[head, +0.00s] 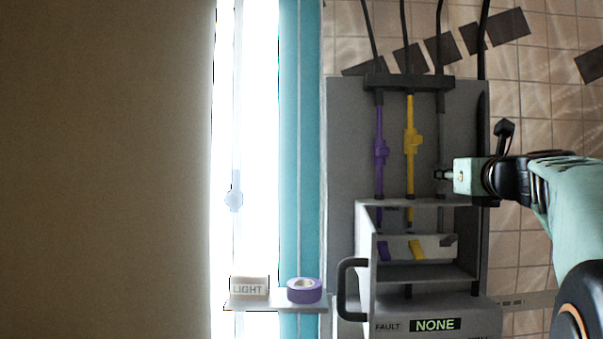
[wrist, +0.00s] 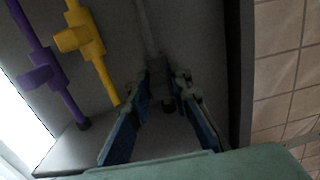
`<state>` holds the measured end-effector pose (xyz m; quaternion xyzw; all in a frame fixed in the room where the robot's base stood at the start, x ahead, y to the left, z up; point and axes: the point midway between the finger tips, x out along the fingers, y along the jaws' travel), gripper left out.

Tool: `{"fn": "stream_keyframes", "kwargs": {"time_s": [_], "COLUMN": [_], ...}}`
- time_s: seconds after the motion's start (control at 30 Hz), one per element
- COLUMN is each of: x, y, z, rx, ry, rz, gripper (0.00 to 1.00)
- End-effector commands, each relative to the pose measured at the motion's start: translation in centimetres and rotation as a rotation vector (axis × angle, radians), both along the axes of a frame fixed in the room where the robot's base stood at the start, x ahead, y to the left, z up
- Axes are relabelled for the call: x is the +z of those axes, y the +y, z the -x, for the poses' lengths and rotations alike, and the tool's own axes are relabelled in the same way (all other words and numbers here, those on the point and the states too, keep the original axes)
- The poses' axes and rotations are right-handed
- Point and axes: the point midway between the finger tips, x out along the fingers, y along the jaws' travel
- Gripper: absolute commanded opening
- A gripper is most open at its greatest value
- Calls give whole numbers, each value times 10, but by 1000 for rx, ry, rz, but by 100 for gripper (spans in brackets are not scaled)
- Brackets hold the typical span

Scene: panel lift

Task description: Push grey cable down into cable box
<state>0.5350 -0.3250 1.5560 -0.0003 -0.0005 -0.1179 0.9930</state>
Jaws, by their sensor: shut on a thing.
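The grey cable (head: 441,130) hangs from a dark bar, to the right of the purple cable (head: 379,130) and the yellow cable (head: 410,115). My gripper (head: 441,174) reaches in from the right and is shut on the grey cable above the cable box (head: 366,245). In the wrist view, the grey cable (wrist: 147,30) runs down between the blue fingers of my gripper (wrist: 166,82). The purple and yellow cables run down into the box top. The grey cable's lower part is partly hidden by the fingers in the wrist view.
The box has a black side handle (head: 343,290) and a display (head: 435,325) reading NONE beside FAULT. A purple tape roll (head: 304,291) and a LIGHT block (head: 249,288) sit on a small ledge at the left. Dark bar (head: 408,82) spans the cables.

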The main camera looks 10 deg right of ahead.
Motion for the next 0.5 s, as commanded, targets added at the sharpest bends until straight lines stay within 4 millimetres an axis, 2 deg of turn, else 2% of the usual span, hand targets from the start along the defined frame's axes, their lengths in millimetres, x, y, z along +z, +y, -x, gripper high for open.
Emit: {"fn": "stream_keyframes", "kwargs": {"time_s": [0.03,0.37,0.4,0.5], "x": [-11,-14,-14,-14], "y": [0,0,0,0], "z": [0,-1,-1,-1], "rx": [1,2,2,2], "ry": [2,7,8,7], "rz": [0,-3,-3,-3], "gripper": [0,0,20,31]}}
